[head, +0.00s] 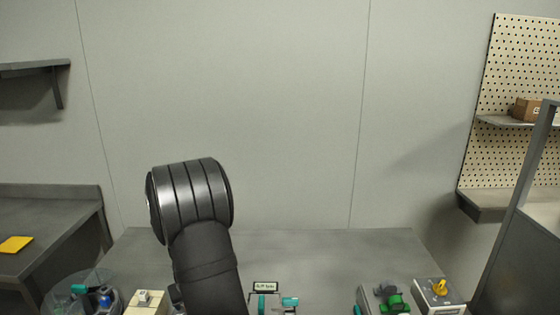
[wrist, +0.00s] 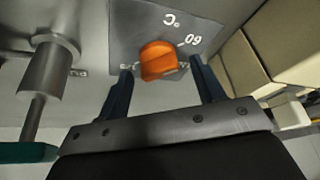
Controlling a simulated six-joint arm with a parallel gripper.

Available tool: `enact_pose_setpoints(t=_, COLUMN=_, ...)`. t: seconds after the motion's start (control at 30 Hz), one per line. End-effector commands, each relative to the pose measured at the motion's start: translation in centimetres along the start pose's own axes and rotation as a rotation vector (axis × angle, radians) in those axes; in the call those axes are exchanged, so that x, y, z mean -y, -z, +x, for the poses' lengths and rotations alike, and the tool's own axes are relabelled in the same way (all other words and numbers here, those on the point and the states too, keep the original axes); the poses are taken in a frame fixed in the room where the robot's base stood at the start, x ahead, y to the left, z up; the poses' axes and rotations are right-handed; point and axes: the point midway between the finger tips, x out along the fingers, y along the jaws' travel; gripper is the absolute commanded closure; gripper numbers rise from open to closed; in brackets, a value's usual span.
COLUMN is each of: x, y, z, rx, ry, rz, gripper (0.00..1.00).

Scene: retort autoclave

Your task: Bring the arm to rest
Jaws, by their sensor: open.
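In the head view my dark arm (head: 205,235) rises from the bottom edge left of centre; my gripper is out of this view. In the wrist view my gripper (wrist: 162,72) is open, with its two dark fingers apart. An orange knob (wrist: 158,60) on a grey plate marked "60" and "°C" shows between the fingertips. I see no contact between the fingers and the knob, but cannot tell the gap in depth.
A metal post (wrist: 48,68) and a teal handle (wrist: 28,152) lie left of my gripper in the wrist view. The grey bench (head: 330,260) has a green valve (head: 393,302) and a yellow-knobbed box (head: 438,295) at front right. Its back is clear.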

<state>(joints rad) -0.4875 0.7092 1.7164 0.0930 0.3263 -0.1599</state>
Motion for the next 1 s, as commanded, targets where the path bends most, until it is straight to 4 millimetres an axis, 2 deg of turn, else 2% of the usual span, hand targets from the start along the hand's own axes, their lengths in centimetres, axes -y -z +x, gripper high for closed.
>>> enact_pose_setpoints(t=1.0, x=0.26, y=0.09, z=0.02, rx=-0.001, ry=-0.136, rz=0.327, gripper=0.38)
